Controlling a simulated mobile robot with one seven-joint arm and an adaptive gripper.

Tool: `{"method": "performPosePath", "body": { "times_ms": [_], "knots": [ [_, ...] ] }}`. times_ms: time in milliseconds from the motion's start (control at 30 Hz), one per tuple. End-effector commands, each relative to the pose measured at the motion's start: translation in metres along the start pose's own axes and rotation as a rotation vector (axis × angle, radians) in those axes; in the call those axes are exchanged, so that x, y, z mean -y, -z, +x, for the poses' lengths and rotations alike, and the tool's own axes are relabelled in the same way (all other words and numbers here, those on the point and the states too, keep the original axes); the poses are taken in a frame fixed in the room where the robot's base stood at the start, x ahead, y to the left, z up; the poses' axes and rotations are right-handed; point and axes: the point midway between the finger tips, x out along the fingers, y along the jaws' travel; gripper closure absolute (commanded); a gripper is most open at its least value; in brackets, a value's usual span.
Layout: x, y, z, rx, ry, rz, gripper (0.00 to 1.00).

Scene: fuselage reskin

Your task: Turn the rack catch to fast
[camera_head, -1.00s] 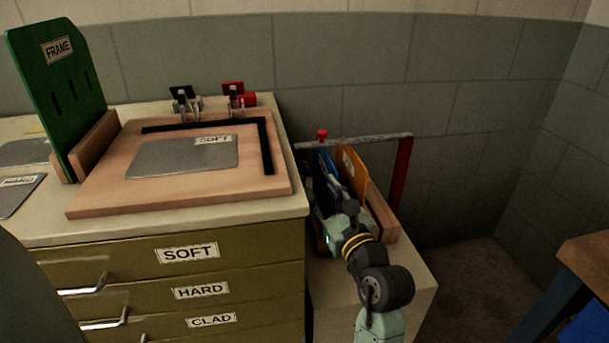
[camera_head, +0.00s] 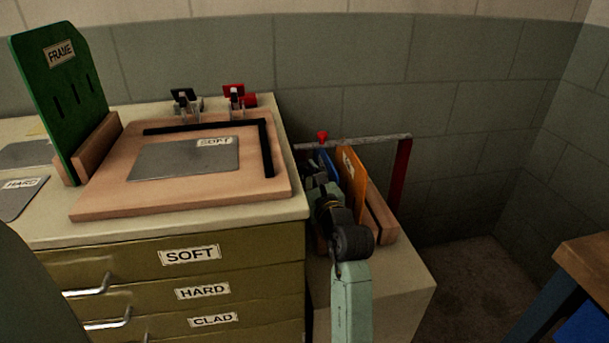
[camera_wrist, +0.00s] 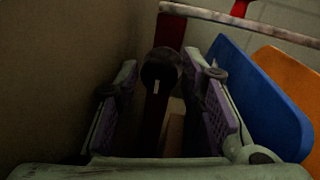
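The rack stands right of the drawer cabinet, with a metal top bar (camera_head: 365,140) and a red knob (camera_head: 322,136) near the bar's left end. My gripper (camera_head: 316,182) is low at the rack's left side, beside the blue board (camera_head: 331,165). In the wrist view my gripper (camera_wrist: 163,95) is open, its purple-padded fingers apart. A dark round piece with a short white mark (camera_wrist: 158,70) shows between the fingers, on a dark stem. It may be the catch; its lettering and setting are not readable. I cannot tell if the fingers touch it.
The cabinet side (camera_wrist: 60,70) is close on the gripper's left. The blue board (camera_wrist: 260,95) and the orange board (camera_wrist: 295,85) stand close on its right. The red right post (camera_head: 402,172) and a wooden block (camera_head: 380,215) stand further right.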

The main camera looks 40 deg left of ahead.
Motion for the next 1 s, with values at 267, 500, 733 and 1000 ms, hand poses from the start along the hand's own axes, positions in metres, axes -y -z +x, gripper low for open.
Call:
{"method": "performPosePath", "body": {
  "times_ms": [267, 500, 733, 1000],
  "knots": [
    [-0.0001, 0.0001, 0.0, 0.0, 0.0, 0.0, 0.69],
    [-0.0001, 0.0002, -0.0001, 0.0, 0.0, 0.001, 0.85],
    [-0.0001, 0.0002, -0.0002, 0.0, 0.0, 0.001, 1.0],
    [0.0001, -0.0012, -0.0003, 0.003, 0.0, 0.031, 1.0]
  ]
}}
